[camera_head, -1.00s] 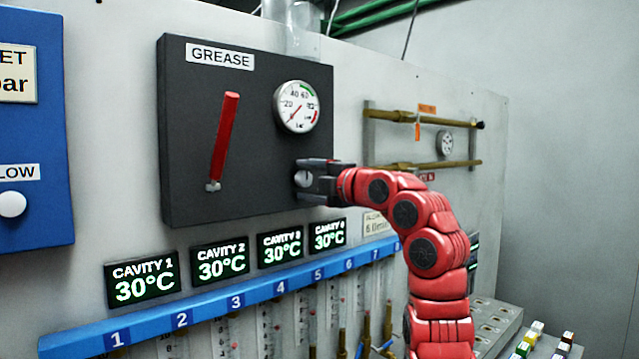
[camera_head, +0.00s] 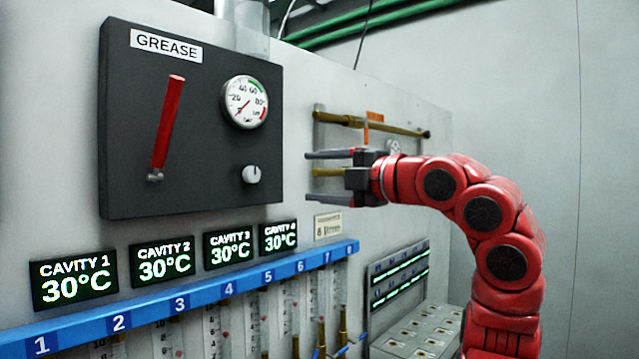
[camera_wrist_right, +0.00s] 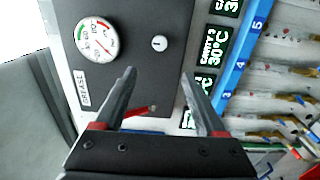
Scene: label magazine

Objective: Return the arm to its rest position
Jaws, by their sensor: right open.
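My right gripper (camera_head: 318,177) is open and empty, held out in front of the wall panel to the right of the dark grease box (camera_head: 130,100). Its arm is red and comes in from the lower right. A white knob (camera_head: 251,174) sits on the box, left of the fingertips and apart from them. In the right wrist view the two fingers (camera_wrist_right: 162,92) are spread with nothing between them, and the knob (camera_wrist_right: 159,43) shows beyond them. My left gripper is not in view.
The box carries a red lever (camera_head: 168,122) and a round gauge (camera_head: 245,101). Brass pipes (camera_head: 370,123) run behind the gripper. Below are cavity displays (camera_head: 166,260) and a blue numbered rail (camera_head: 205,290) over flow tubes. The space before the right grey wall (camera_head: 520,100) is free.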

